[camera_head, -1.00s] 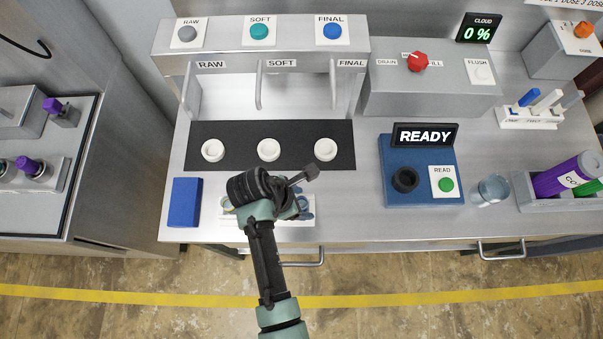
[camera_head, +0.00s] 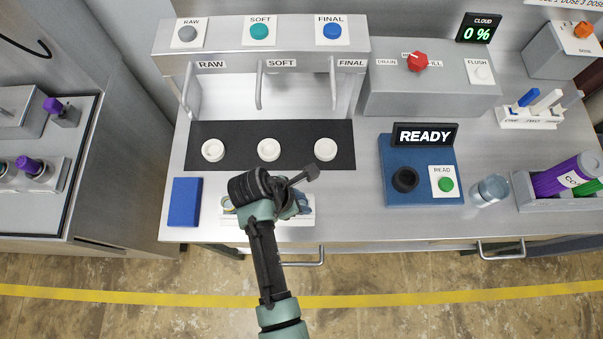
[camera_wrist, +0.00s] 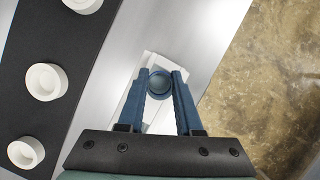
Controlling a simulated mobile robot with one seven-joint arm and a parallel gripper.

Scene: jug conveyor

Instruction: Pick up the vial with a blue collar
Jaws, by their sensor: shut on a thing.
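The vial with a blue collar (camera_wrist: 160,86) shows from above in the wrist view as a round dark blue ring with a greyish centre. My gripper (camera_wrist: 161,76) has its two blue fingers on either side of the ring, shut on it. The vial stands over a white rack (camera_wrist: 147,62). In the head view my arm covers the vial and most of the white rack (camera_head: 229,219). Another vial with a yellowish ring (camera_head: 227,204) partly shows at the rack's left end. I cannot tell whether the held vial is clear of its slot.
A blue block (camera_head: 184,202) lies left of the rack. A black strip (camera_head: 236,139) with three white cups lies behind it. A blue reader (camera_head: 422,178) showing READY and a clear glass (camera_head: 491,190) stand to the right. The table's front edge is close to the rack.

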